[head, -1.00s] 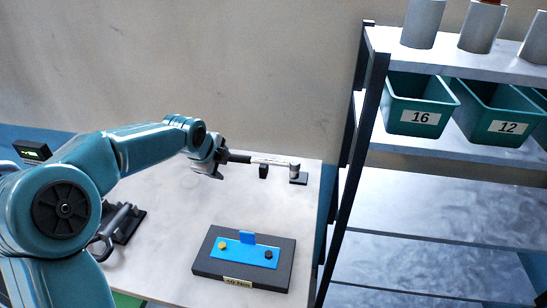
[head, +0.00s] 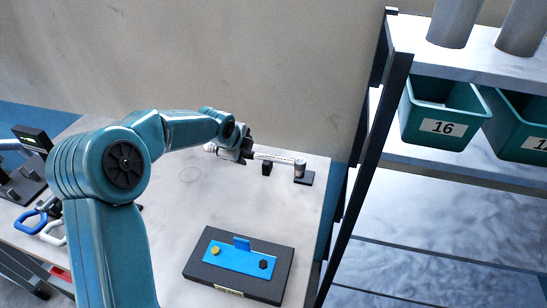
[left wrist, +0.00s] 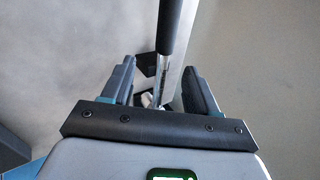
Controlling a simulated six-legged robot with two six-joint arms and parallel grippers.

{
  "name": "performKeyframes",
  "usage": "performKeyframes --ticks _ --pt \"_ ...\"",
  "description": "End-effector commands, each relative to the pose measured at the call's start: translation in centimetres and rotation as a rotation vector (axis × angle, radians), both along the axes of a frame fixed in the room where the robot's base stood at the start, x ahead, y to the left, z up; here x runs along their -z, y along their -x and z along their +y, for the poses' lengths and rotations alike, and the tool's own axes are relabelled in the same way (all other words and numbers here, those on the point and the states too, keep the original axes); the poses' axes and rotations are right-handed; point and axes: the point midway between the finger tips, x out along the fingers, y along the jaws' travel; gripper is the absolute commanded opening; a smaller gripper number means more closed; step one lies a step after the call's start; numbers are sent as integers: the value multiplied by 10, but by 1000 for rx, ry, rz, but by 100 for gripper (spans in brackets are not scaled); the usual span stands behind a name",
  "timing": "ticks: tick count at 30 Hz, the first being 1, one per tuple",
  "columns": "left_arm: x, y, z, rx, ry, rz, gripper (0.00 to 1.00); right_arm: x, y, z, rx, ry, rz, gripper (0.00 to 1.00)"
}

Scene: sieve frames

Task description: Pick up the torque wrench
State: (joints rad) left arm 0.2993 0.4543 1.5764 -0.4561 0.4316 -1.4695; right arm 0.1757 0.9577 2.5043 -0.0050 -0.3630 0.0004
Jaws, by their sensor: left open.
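The torque wrench (head: 281,158) has a dark handle and a thin silver shaft. It lies raised on a black post and a dark-based holder near the table's far edge. My left gripper (head: 238,148) is open at the wrench's handle end and hides part of it in the head view. In the left wrist view the open fingers (left wrist: 160,88) stand on either side of the wrench (left wrist: 172,28), which runs between them. I cannot tell whether a finger touches it. My right gripper is not in view.
A black block (head: 205,270) with a blue plate (head: 232,262) and two bolts sits on the near table (head: 190,215). A shelf rack (head: 400,85) with green bins (head: 442,112) stands at the right.

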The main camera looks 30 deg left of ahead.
Motion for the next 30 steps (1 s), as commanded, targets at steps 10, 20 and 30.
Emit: performKeyframes --ticks 10,20,30 --pt "36 -27 4 1 -1 -1 59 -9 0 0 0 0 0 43" --pt "68 -59 9 1 -1 0 59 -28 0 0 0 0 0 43" --pt "74 -63 10 0 -2 -2 49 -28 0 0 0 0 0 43"
